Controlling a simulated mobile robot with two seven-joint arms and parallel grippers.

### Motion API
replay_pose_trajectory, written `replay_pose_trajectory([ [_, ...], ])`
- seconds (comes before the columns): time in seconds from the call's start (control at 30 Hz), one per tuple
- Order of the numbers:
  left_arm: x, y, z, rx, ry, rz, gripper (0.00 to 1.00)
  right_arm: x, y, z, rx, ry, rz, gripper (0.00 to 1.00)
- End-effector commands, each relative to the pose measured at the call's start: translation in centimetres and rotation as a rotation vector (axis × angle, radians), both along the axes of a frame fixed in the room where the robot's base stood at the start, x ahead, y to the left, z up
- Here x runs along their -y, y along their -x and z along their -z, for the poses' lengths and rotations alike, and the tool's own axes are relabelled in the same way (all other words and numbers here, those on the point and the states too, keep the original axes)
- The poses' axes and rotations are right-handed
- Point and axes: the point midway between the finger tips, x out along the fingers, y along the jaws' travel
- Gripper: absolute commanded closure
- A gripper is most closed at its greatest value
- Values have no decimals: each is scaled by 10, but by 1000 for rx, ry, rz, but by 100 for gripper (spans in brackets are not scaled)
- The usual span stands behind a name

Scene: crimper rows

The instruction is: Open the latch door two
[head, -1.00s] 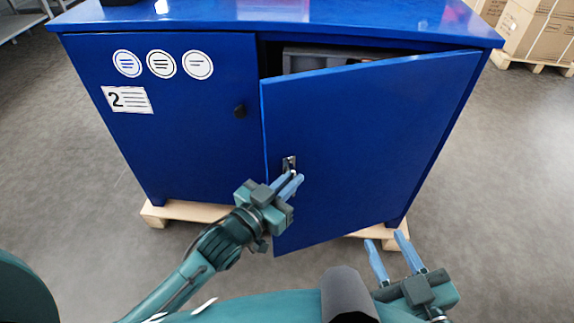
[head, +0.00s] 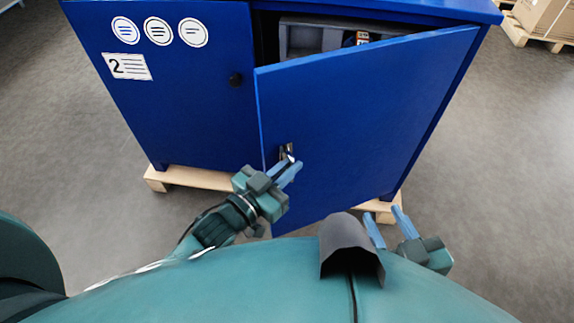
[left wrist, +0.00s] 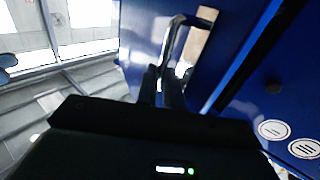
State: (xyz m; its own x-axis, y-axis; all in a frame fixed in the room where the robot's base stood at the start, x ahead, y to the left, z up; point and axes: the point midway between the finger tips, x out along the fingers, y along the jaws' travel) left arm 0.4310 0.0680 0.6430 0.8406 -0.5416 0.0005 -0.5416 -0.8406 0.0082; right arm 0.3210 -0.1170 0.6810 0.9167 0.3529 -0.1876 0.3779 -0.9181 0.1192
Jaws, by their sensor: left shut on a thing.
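The blue latch door (head: 365,125) stands partly open, swung out from the right side of the blue cabinet. Its metal latch handle (head: 286,151) is near the door's free left edge; the handle also shows in the left wrist view (left wrist: 172,38). My left gripper (head: 286,168) is at the handle, its fingers shut on it. In the left wrist view the dark fingers meet at the handle's lower end. My right gripper (head: 388,228) is in front of the door's lower right, open and empty, with its fingers apart.
The fixed left panel (head: 190,110) carries a label with a "2" (head: 127,67), round stickers and a black knob (head: 235,80). A grey bin (head: 302,38) shows inside the cabinet. The cabinet stands on a wooden pallet (head: 195,178). A cardboard box (head: 547,14) is at the back right.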

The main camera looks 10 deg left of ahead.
Motion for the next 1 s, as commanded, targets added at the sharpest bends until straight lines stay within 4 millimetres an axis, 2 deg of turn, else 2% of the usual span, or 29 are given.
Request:
replay_pose_trajectory([
  [0.03,6,0,-5,9,10,8,100,0,0,0,0,0,0,64],
  [0.13,6,0,-5,10,10,8,100,0,0,0,-1,-1,0,64],
  [0.17,6,0,-5,10,10,8,89,0,0,0,-1,-1,0,64],
  [0.4,4,0,-4,8,8,6,70,0,0,0,-1,0,1,64],
  [0.73,-2,6,-2,3,3,3,70,0,0,-2,-4,0,1,64],
  [1.0,-24,43,-3,1,2,6,70,2,3,-3,-66,3,3,64],
])
